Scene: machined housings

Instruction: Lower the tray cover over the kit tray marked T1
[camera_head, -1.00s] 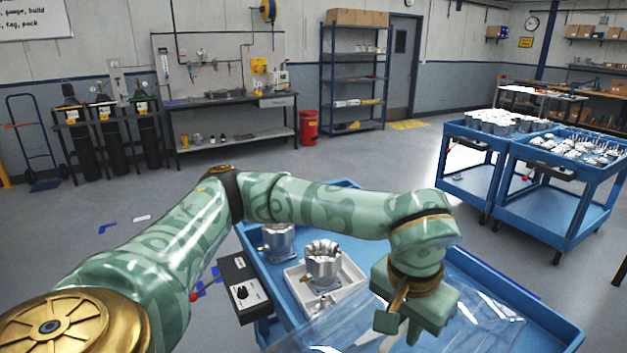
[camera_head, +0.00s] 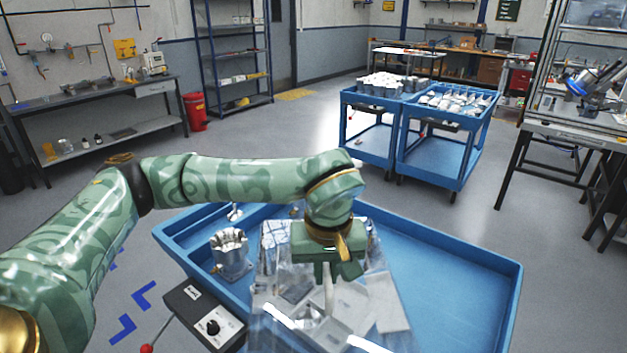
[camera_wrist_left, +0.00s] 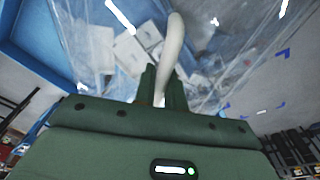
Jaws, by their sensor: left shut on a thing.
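The clear tray cover (camera_head: 268,312) hangs over the blue cart below my left gripper (camera_head: 328,272). My left gripper is shut on the cover's pale handle, which shows in the left wrist view (camera_wrist_left: 172,45). Through the clear sheet I see white and grey shapes. A white kit tray (camera_head: 378,312) seems to be among them, but its edges are broken up by glare and I read no T1 mark. I cannot tell the gap between cover and tray. My right gripper is out of view.
A silver machined housing (camera_head: 230,256) stands on the blue cart (camera_head: 470,300), left of the cover. A black control box (camera_head: 203,314) with a knob is at the cart's near left edge. The cart's right side is bare. Two more blue carts (camera_head: 430,135) stand farther back.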

